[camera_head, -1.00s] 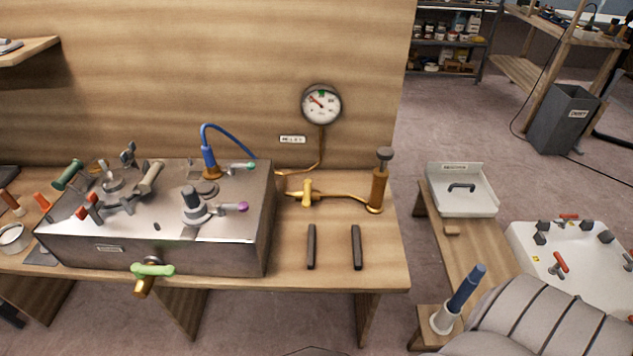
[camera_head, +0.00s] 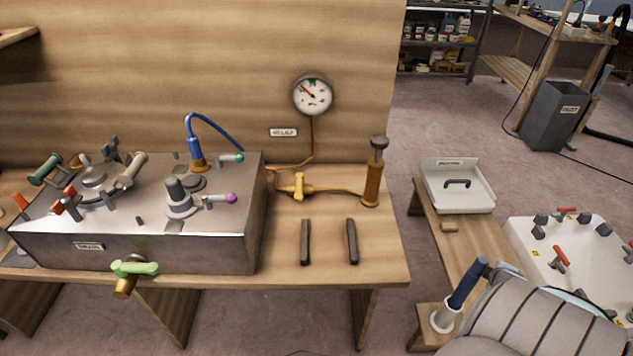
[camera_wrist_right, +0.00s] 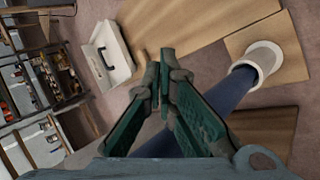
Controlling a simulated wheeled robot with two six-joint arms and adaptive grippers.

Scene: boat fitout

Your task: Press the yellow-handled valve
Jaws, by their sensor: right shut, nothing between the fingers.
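The yellow-handled valve (camera_head: 298,186) sits on a copper pipe on the wooden bench, below the round gauge (camera_head: 313,95). Its yellow handle stands across the pipe. The pipe runs right to an upright brass hand pump (camera_head: 373,172) with a dark knob. Neither gripper shows in the head view. In the right wrist view my right gripper (camera_wrist_right: 160,85) is shut with nothing held. Its green-padded fingers point over the floor and a wooden bench, near a blue handle standing in a white cup (camera_wrist_right: 262,58). The valve is not in that view.
A steel box (camera_head: 160,245) with several levers stands left of the valve; a green-handled tap (camera_head: 134,268) juts from its front. Two dark bars (camera_head: 305,242) lie in front of the valve. A wooden panel rises behind. A white tray (camera_head: 457,186) and grey seat (camera_head: 540,315) are at right.

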